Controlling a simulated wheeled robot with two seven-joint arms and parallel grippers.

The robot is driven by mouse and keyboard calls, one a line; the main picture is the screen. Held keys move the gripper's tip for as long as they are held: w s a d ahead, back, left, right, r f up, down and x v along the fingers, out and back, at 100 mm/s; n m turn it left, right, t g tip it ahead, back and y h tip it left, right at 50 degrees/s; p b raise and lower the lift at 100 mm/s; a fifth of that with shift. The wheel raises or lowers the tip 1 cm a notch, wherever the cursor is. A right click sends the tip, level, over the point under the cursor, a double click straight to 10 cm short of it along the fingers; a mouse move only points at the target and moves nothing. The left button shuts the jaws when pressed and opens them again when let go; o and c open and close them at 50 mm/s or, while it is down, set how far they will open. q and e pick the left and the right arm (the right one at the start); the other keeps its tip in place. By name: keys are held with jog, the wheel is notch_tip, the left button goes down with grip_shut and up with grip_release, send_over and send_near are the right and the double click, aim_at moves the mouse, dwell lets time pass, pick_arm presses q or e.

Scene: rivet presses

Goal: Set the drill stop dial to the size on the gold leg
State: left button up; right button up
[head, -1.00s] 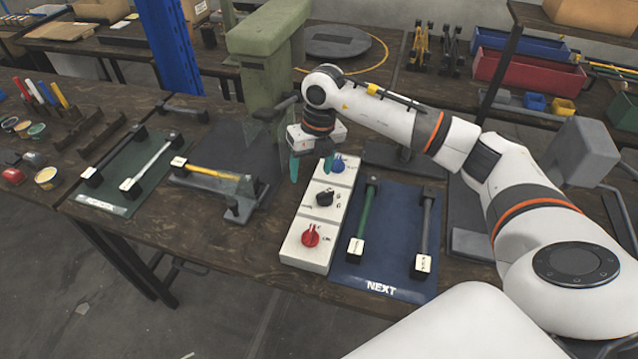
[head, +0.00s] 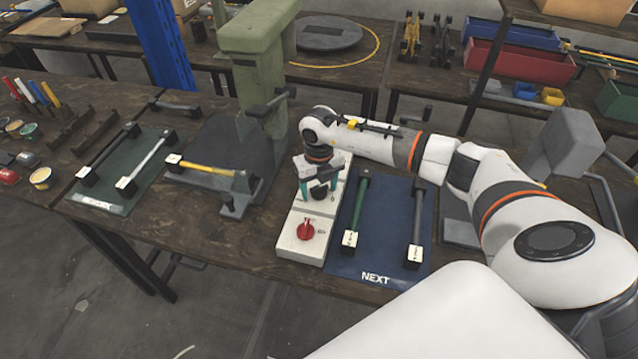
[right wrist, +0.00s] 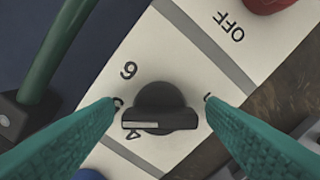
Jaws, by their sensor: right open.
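The drill stop dial is a black knob (head: 319,193) in the middle of a pale control box (head: 290,240). My right gripper (head: 319,187) is over it, open, pointing down. In the right wrist view the black dial (right wrist: 160,106) lies between the two teal fingertips (right wrist: 160,101), with gaps at both sides. Its pale pointer mark faces left, near the 4; a 6 is also readable, and other figures are partly covered by the fingertips. The gold leg (head: 207,168) lies in the press fixture; its white end label (head: 173,163) is too small to read. My left gripper is out of view.
A red knob (head: 305,230) is at the box's front; a blue knob (right wrist: 88,174) is at its other end. A blue NEXT mat (head: 385,245) holds a green leg (head: 359,205) and a grey leg (head: 418,215). The green press (head: 262,60) stands behind.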

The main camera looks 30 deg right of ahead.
jog(key=shift+f, duration=0.15)
jog(key=c, duration=1)
jog(key=n+b, duration=0.4)
jog(key=shift+w+f, duration=0.1)
jog(key=n+b, duration=0.2)
jog(key=n, duration=0.1)
jog(key=shift+n, duration=0.3)
jog(key=shift+n+b, duration=0.75)
jog(key=shift+n, duration=0.45)
jog(key=shift+r, duration=0.2)
